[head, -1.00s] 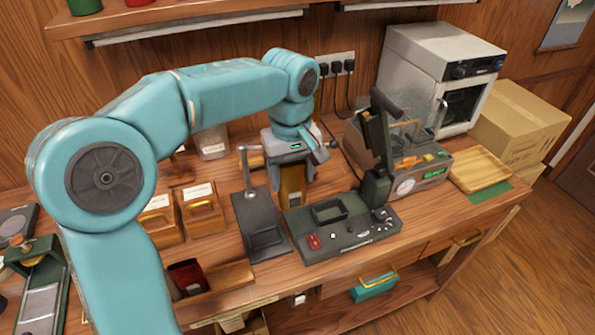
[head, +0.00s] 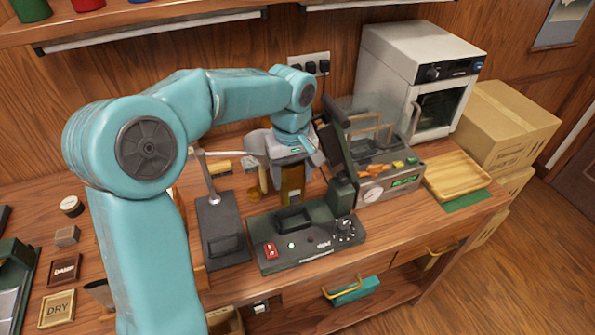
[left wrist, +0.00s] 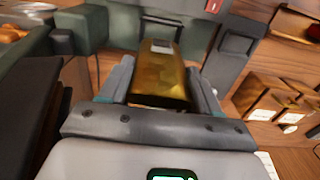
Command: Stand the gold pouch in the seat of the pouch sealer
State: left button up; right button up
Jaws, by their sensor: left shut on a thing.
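The gold pouch (head: 292,184) is upright between the fingers of my left gripper (head: 291,174), which is shut on it. The dark green pouch sealer (head: 265,234) stands at the front of the bench, its hinged arm (head: 336,160) raised on the right. Its seat (head: 293,217) is a rectangular opening in the top. In the head view the pouch is just behind the seat; its lower end is partly hidden, so I cannot tell its height. The left wrist view shows the pouch (left wrist: 160,72) between both fingers. My right gripper is not in view.
A dark press with an upright lever (head: 222,235) stands close left of the sealer. A grey machine with a lit display (head: 400,183) is close behind right. A wooden tray (head: 457,175) lies farther right. The white oven (head: 415,75) stands at the back.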

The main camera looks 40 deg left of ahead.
aim_at(292, 199)
pick_arm(q)
jog(key=shift+a+f, duration=0.1)
jog(key=shift+f, duration=0.25)
jog(key=shift+f+b, duration=0.6)
jog(key=shift+b, duration=0.15)
notch_tip(292, 199, down, 6)
jog(key=b, duration=0.5)
jog(key=shift+f, duration=0.35)
jog(key=shift+f, duration=0.1)
jog(key=o, duration=1.3)
jog(key=shift+o, duration=0.2)
